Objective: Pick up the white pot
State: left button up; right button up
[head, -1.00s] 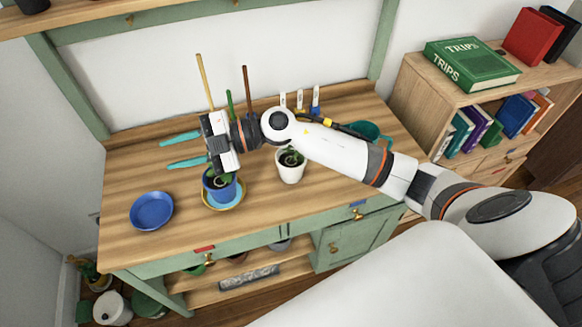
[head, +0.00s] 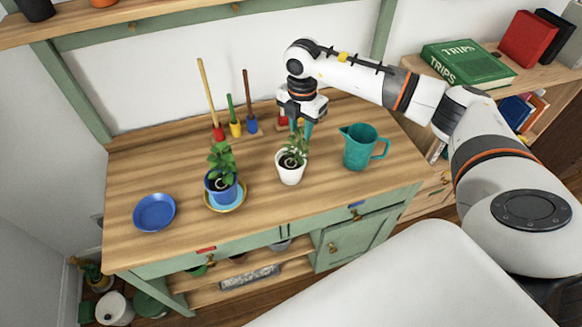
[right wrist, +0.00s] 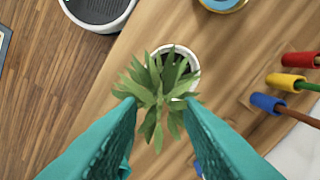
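The white pot (head: 290,174) stands upright on the wooden bench with a small green plant in it. In the right wrist view the pot's rim (right wrist: 187,55) shows beyond the plant's leaves. My right gripper (head: 301,130) points down just above and behind the pot, near the plant's leaves. In the right wrist view its two teal fingers (right wrist: 158,106) are apart, with leaves near the tips and between them. The pot rests on the bench and is not held. My left gripper is not in view.
A blue pot (head: 221,190) with a plant stands left of the white pot on a yellow-rimmed saucer. A blue dish (head: 154,213) lies farther left. A teal jug (head: 362,147) stands to the right. Upright coloured tools (head: 234,118) stand behind.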

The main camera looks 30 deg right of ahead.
jog(key=shift+f, duration=0.85)
jog(key=p, duration=0.2)
send_over(298, 163)
notch_tip(298, 163, down, 4)
jog(key=shift+d+f, duration=0.1)
jog(key=shift+d, duration=0.05)
jog(key=shift+w+f, duration=0.1)
jog(key=shift+f, duration=0.5)
grip_shut()
jog(key=shift+r, duration=0.1)
